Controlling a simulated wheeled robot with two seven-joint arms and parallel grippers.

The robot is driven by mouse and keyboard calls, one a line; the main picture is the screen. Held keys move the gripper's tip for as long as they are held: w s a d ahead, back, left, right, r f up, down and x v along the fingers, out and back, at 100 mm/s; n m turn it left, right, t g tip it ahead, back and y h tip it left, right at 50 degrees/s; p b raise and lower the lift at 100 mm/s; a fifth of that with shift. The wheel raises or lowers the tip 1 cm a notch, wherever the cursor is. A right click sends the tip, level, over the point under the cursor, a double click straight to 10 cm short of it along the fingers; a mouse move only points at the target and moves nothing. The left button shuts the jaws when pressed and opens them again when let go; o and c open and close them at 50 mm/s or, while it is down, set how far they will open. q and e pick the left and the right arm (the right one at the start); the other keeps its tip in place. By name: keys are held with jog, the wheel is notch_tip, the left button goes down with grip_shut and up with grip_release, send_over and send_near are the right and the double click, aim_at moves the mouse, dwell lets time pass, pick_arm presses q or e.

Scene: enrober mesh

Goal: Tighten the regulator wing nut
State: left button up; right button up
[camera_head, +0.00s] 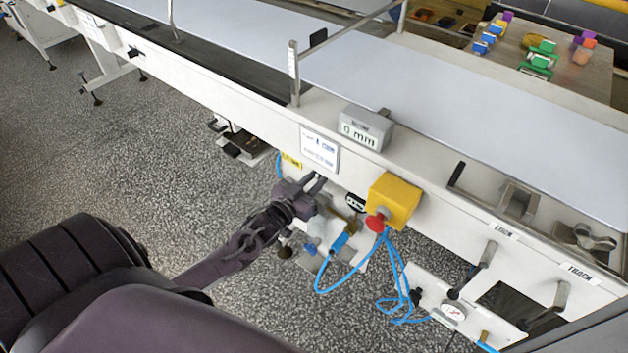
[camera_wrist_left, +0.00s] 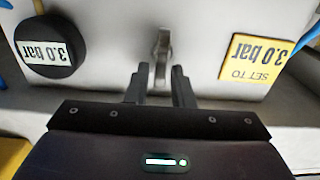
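The regulator wing nut (camera_wrist_left: 162,45) shows in the left wrist view as a small metal piece with an upright wing on the pale panel. It lies ahead of and between the fingertips of my left gripper (camera_wrist_left: 160,80). The two fingers stand apart, with a gap between them, and no contact with the nut can be made out. In the head view my left gripper (camera_head: 317,184) is at the machine's front panel, and the nut cannot be made out there. My right gripper is not in view.
A round black gauge (camera_wrist_left: 50,48) reading 3.0 bar and a yellow label (camera_wrist_left: 256,60), "SET TO 3.0 bar", flank the nut. A yellow box with a red button (camera_head: 393,200) and blue hoses (camera_head: 345,278) are right of my gripper. Open floor (camera_head: 150,150) lies left.

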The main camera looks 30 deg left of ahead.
pick_arm(q)
grip_shut()
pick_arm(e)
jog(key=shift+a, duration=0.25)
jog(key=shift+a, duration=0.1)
pick_arm(q)
jog(key=shift+m, duration=0.4)
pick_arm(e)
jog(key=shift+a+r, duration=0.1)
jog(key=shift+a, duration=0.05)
pick_arm(q)
jog(key=m, duration=0.1)
jog(key=m+p, duration=0.1)
jog(key=shift+d+m, duration=0.25)
jog(key=shift+m, duration=0.05)
jog(key=m, duration=0.5)
jog(key=f+m+p, duration=0.1)
jog(key=m, duration=0.3)
jog(key=d+m, duration=0.1)
jog(key=m, duration=0.4)
jog(key=shift+s+f+m, duration=0.1)
jog(key=shift+f+m, duration=0.2)
jog(key=shift+f, duration=0.05)
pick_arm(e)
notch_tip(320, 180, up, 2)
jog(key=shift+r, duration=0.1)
